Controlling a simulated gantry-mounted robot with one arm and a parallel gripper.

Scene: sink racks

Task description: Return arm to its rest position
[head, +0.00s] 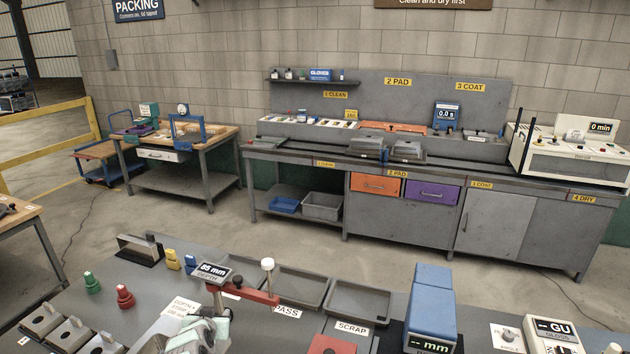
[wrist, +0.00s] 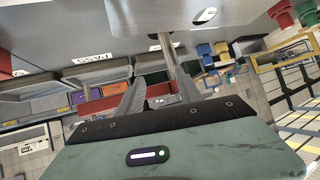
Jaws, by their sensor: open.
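My gripper shows in the wrist view (wrist: 157,75), its two grey fingers apart with nothing held between them. The pale green casing with a small lit display fills the bottom of that view. The fingertips are hard to make out there.
On the near bench are a PASS tray (head: 297,285), a SCRAP tray (head: 357,302), a blue gauge (head: 431,305), and green (head: 92,283) and red (head: 125,297) knobbed pieces. A long grey workstation (head: 400,160) stands along the wall, with open floor between it and the bench.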

